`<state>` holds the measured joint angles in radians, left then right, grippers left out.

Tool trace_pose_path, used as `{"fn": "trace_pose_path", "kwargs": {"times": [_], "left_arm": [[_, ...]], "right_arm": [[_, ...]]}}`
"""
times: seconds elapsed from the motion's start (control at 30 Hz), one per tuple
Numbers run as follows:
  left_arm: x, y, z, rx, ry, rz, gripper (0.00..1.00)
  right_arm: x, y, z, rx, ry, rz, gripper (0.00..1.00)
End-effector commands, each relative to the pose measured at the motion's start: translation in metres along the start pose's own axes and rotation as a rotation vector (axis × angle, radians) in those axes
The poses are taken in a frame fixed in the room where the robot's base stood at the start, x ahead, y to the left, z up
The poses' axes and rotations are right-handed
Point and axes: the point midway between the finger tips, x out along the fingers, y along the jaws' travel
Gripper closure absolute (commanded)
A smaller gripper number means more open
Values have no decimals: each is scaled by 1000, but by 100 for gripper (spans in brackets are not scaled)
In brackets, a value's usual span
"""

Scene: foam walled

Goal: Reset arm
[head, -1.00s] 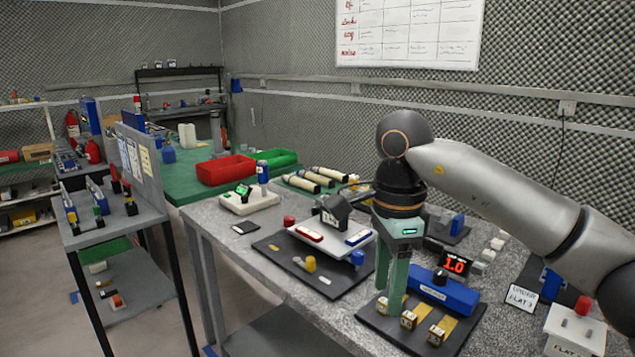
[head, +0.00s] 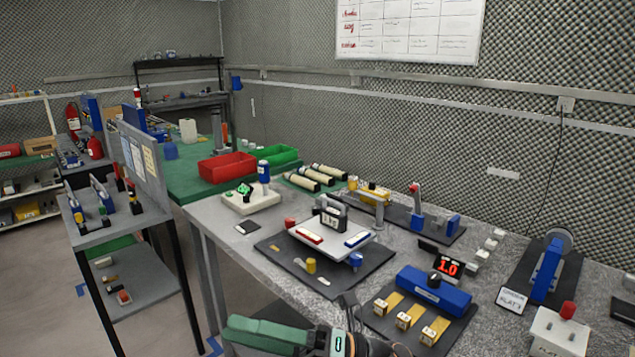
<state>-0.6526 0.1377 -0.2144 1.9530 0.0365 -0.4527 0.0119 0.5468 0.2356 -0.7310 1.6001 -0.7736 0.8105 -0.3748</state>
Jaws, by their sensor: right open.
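My right gripper (head: 240,334) shows at the bottom edge of the head view. It lies low, with its green fingers toward the left, in front of the grey speckled bench (head: 210,213). It is open, and I see nothing held in it. Part of the gripper and most of my right arm are cut off by the bottom edge. My left gripper is not in view.
A dark mat with several small brass-coloured blocks (head: 403,320) and a blue unit (head: 434,290) lies close to my right gripper. A tilting white tray platform (head: 330,243) stands behind. A red-button box (head: 560,332) is at right. Floor is open at left.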

Motion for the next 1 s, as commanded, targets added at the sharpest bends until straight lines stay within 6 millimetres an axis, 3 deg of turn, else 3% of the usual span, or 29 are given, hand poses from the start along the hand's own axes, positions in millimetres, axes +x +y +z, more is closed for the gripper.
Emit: {"fn": "trace_pose_path", "kwargs": {"times": [0.2, 0.37, 0.47, 0.57, 0.7, 0.83, 1.0], "left_arm": [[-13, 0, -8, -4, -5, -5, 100], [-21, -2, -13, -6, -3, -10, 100], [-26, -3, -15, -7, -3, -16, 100], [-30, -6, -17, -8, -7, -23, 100], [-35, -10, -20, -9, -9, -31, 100], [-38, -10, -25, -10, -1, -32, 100], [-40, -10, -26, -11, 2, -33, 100]], "right_arm": [[-64, -26, 34, 445, -524, 69, 46], [-138, -68, 29, 774, -901, 88, 46], [-190, -96, 5, 979, -1136, 91, 46], [-242, -121, -36, 1181, -1371, 88, 46], [-305, -143, -110, 1435, -1677, 75, 46], [-340, -149, -171, 1596, -1881, 63, 46], [-359, -148, -212, 1695, -2009, 54, 46]]}}
